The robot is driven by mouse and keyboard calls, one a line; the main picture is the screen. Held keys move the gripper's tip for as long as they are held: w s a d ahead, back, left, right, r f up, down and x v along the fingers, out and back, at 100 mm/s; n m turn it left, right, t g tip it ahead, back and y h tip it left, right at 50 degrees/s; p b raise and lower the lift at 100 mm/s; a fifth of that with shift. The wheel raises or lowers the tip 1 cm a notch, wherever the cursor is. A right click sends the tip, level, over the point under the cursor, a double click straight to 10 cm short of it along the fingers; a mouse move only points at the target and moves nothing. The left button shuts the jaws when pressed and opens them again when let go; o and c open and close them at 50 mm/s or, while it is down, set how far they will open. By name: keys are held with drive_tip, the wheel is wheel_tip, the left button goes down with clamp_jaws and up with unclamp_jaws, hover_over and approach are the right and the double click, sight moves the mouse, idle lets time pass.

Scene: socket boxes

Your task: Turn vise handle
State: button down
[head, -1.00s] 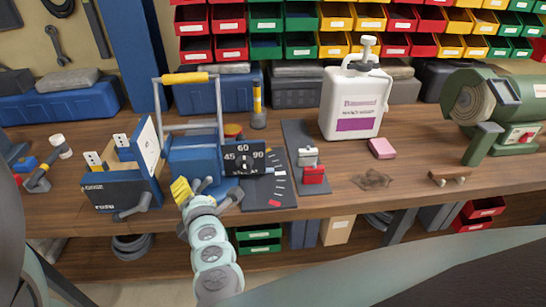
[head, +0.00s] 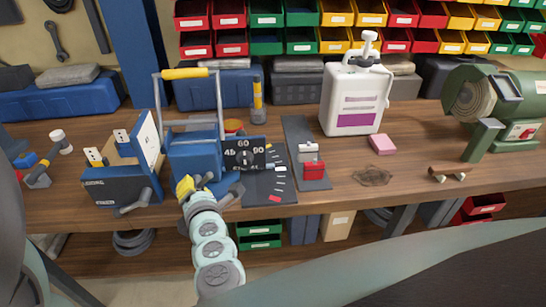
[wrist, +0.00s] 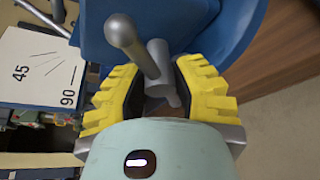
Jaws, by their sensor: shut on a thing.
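The vise handle is a grey bar with a rounded end (wrist: 124,32) and a grey shaft (wrist: 159,58), at the front of a blue vise-like body (head: 195,160). In the wrist view the handle runs down between the yellow fingers of my gripper (wrist: 158,98). My gripper is shut on it; the fingers hide the lower part of the handle. In the head view my gripper (head: 186,186) is at the front of the blue body, by the bench edge, and mostly covers the handle.
A black angle dial (head: 244,155) and a marked plate stand right of the blue body. A dark blue box (head: 110,190) with a grey lever is at left. A white jug (head: 352,98) and green machine (head: 480,110) stand farther right. The bench front (head: 345,185) is fairly clear.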

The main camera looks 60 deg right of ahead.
drive_tip(key=shift+f+m+b, duration=0.2)
drive_tip(key=shift+m+b, duration=0.1)
drive_tip(key=shift+b, duration=0.2)
drive_tip(key=shift+b, duration=0.4)
drive_tip(key=shift+s+m+t+b, duration=0.1)
drive_tip(key=shift+m+t+b, duration=0.6)
drive_tip(key=shift+m+b, duration=0.45)
drive_tip(key=shift+r+m+t+b, duration=0.15)
drive_tip(key=shift+m+t+b, duration=0.65)
drive_tip(key=shift+m+b, duration=0.8)
drive_tip(key=shift+m, duration=0.45)
drive_tip(key=shift+p, duration=0.3)
drive_tip(key=c, duration=0.7)
unclamp_jaws()
drive_tip(key=shift+r, duration=0.1)
drive_tip(key=shift+c, duration=0.2)
